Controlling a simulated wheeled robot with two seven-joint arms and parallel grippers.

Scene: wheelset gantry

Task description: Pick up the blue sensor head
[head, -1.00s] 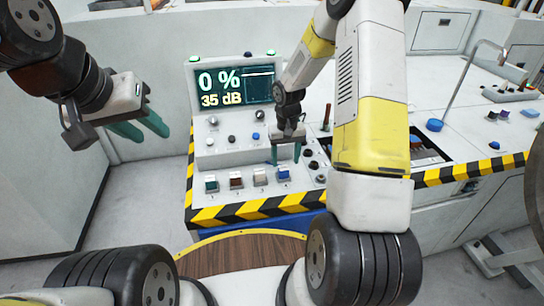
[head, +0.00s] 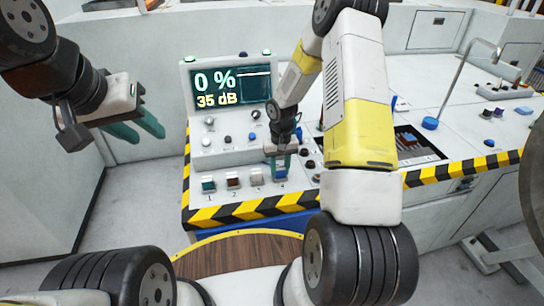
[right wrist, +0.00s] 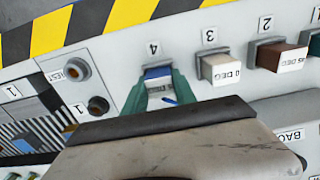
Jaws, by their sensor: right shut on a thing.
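The blue sensor head (right wrist: 158,73) sits in the slot marked 4 at the end of the console's front row. My left gripper (head: 150,136) hangs open and empty at the left, away from the console.
A beige head (right wrist: 220,68), a brown head (right wrist: 278,56) and a green head (head: 208,184) stand in the same row. The display (head: 232,88) rises behind. Knobs and buttons surround the row.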

